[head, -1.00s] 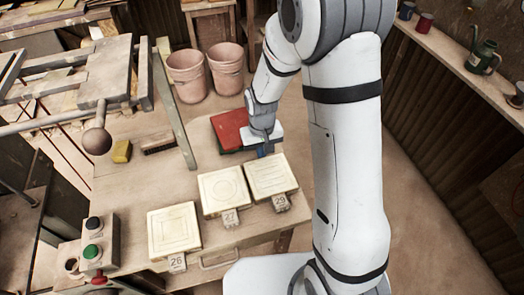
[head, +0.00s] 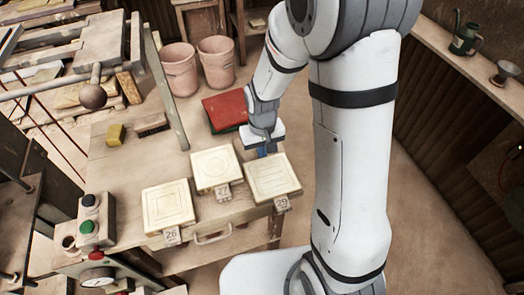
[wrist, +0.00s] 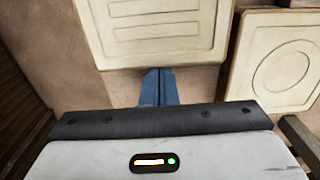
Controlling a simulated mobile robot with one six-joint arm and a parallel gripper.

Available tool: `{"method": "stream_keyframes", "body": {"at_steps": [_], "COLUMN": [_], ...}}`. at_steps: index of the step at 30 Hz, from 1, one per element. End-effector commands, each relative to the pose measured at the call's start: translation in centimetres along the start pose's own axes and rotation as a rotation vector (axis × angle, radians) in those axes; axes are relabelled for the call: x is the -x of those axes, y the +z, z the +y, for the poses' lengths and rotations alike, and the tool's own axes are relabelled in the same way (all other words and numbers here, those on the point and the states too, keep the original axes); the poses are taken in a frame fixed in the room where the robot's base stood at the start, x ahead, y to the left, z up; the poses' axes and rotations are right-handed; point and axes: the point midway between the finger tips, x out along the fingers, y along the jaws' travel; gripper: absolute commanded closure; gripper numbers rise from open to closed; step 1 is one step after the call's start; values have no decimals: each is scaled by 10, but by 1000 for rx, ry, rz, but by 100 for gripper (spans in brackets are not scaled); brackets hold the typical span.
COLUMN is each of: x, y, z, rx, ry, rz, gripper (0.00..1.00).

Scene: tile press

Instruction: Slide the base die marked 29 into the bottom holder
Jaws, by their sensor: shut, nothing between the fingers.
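The base die marked 29 (head: 272,177) is a flat cream square block with a bar pattern, lying at the right end of the bench row. Its number tag (head: 282,204) hangs at the near edge. My gripper (head: 264,151) is low at the die's far side, its blue fingers shut and empty. In the wrist view the shut fingers (wrist: 160,87) are at the edge of die 29 (wrist: 155,25); I cannot tell whether they touch it. The bottom holder cannot be made out; press parts (head: 93,97) show at upper left.
Die 27 (head: 216,168), with a circle, lies beside die 29. Die 26 (head: 168,206) is farther left. A red book (head: 225,112), two clay pots (head: 180,70), a yellow sponge (head: 116,134), a brush (head: 152,124) and a button box (head: 95,220) are around.

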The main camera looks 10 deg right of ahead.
Motion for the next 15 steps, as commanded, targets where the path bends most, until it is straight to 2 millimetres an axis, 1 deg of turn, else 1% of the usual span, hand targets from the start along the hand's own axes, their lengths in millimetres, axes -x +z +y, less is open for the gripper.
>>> {"method": "stream_keyframes", "body": {"at_steps": [5, 15], "x": [23, 82], "y": [0, -1], "z": [0, 0], "rx": [-1, 0], "ry": [0, 0], "rz": [1, 1], "gripper": [100, 100]}}
